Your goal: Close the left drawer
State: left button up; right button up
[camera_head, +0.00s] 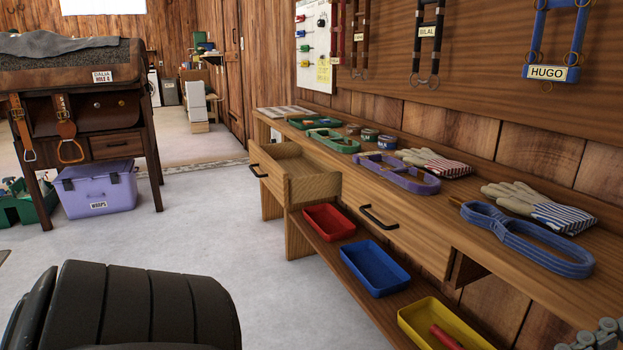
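The left drawer (315,187) of the long wooden bench is pulled out toward the open floor. Its black bar handle (257,171) is on its front, at the left. The visible part of its inside looks empty. The right drawer, with a black handle (379,217), sits flush in the bench (470,242).
Red (329,222), blue (375,267) and yellow (445,325) trays sit on the lower shelf. Halters and gloves lie on the bench top. A dark ribbed form (140,308) fills the lower left. Grey floor (205,230) is clear before the drawer.

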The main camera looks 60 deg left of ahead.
aim_at(293, 174)
jog(key=i+u, duration=0.15)
jog(key=u, duration=0.25)
jog(key=i+u, duration=0.15)
jog(key=u, duration=0.3)
jog(key=l+u, duration=0.1)
jog(key=u, duration=1.4)
